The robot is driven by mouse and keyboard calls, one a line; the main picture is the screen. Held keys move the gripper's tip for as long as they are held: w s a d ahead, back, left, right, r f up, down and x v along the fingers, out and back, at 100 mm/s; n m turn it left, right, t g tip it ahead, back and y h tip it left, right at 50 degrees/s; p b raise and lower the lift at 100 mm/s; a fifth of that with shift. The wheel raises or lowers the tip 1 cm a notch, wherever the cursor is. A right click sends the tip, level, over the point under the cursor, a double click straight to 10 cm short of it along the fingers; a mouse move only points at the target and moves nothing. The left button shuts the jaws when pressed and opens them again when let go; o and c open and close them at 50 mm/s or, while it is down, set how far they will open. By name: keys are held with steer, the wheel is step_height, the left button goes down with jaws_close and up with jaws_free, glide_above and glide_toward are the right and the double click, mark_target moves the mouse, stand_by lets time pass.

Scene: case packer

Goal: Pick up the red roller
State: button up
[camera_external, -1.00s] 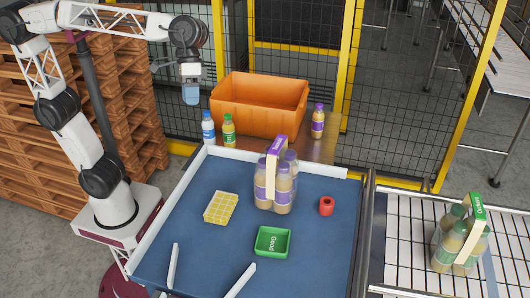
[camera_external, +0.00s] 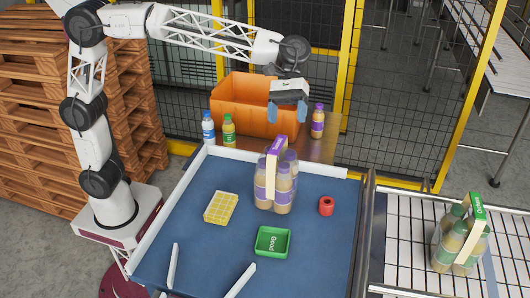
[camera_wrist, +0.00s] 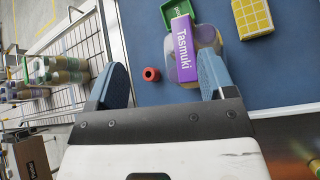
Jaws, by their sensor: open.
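The red roller (camera_external: 326,206) is a small red cylinder with a dark hole in its top. It stands on the blue table, right of the purple-labelled bottle pack. In the wrist view the roller (camera_wrist: 151,74) shows beyond and between my two fingertips. My gripper (camera_external: 287,113) is open and empty. It is high above the back of the table, in front of the orange crate, well away from the roller. In the wrist view my gripper (camera_wrist: 162,80) has its blue fingers spread wide.
The bottle pack (camera_external: 275,185) stands tall beside the roller. A green tray (camera_external: 272,241) and a yellow block (camera_external: 221,207) lie on the blue table (camera_external: 310,255). Loose bottles (camera_external: 318,121) and the orange crate (camera_external: 235,97) stand behind. Another bottle pack (camera_external: 462,240) is on the right conveyor.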

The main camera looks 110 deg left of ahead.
mark_target(327, 197)
steer(key=shift+w+a+f+n+t+h, duration=0.25)
steer(key=shift+w+a+f+n+h, duration=0.65)
steer(key=shift+w, duration=2.4)
steer(key=shift+w+a+f+n+t+h, duration=0.4)
steer(key=shift+w+f+n, duration=0.85)
steer(key=shift+w, duration=2)
step_height(327, 197, down, 18)
steer(key=shift+r, duration=0.1)
steer(key=shift+d+g, duration=0.1)
steer(key=shift+g, duration=0.25)
steer(key=shift+x, duration=1.25)
steer(key=shift+x, duration=2.6)
steer(key=shift+d+r, duration=0.1)
steer(key=shift+r, duration=0.1)
